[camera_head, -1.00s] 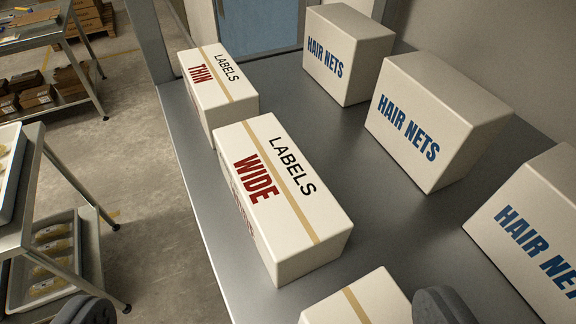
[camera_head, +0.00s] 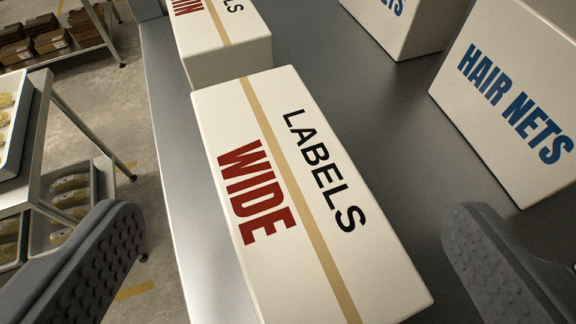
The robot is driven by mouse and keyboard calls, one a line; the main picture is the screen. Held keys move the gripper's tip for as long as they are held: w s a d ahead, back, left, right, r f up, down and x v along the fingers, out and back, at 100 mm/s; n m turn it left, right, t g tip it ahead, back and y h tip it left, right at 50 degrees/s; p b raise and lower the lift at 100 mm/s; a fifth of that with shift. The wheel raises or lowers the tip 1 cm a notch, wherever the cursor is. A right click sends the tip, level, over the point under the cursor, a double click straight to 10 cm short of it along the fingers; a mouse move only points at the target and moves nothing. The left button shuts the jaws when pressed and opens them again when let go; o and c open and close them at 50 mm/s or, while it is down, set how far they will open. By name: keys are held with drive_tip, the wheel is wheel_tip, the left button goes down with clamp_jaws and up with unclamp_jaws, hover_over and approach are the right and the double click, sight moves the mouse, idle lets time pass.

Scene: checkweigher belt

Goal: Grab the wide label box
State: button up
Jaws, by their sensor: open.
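The wide label box (camera_head: 290,200) is a white carton with a tan tape stripe, red "WIDE" and black "LABELS" on its top. It lies on the grey metal table in the middle of the view, its long side slanting down to the right. My gripper (camera_head: 295,255) is open and empty. One dark grey padded finger is at the lower left and the other at the lower right. The box lies between them in the picture, with visible space on both sides. The box's near end reaches the bottom of the frame.
The thin label box (camera_head: 222,45) stands just behind the wide one, very close to it. Hair net boxes (camera_head: 510,100) stand to the right on the metal table (camera_head: 400,130). The table's left edge is near. A rack with trays (camera_head: 75,195) stands beyond it.

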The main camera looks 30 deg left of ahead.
sight(289, 187)
drive_tip(key=p+x, duration=0.1)
drive_tip(key=x, duration=0.3)
drive_tip(key=shift+a+f, duration=0.15)
drive_tip(key=c, duration=1.6)
